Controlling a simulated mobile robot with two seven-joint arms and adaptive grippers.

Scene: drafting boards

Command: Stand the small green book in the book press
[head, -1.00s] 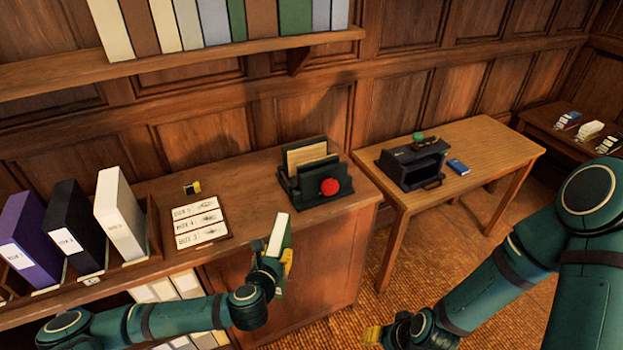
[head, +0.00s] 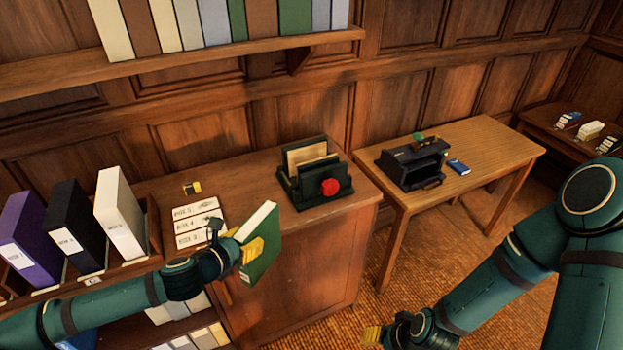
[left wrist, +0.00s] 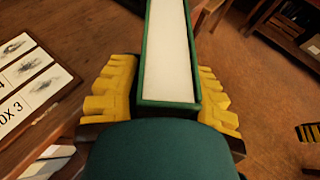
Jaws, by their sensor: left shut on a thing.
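The small green book (head: 262,257) is held in my left gripper (head: 246,250), just in front of the cabinet's front edge. The book is tilted in the head view, its white page edge facing up. In the left wrist view the book (left wrist: 167,60) sits between the yellow fingers of the left gripper (left wrist: 165,100). The dark green book press (head: 312,196) with a red knob (head: 330,187) stands on the cabinet top, behind and right of the book. Tan boards stand inside the press. My right gripper (head: 372,335) is low at the bottom; its fingers are not clear.
Left of the press lie label cards (head: 198,224) and a small yellow-black item (head: 192,188). Binders (head: 120,215) stand in a rack at left. A side table (head: 500,150) holds a black box (head: 412,165) and a blue book (head: 458,167). A shelf (head: 200,62) hangs above.

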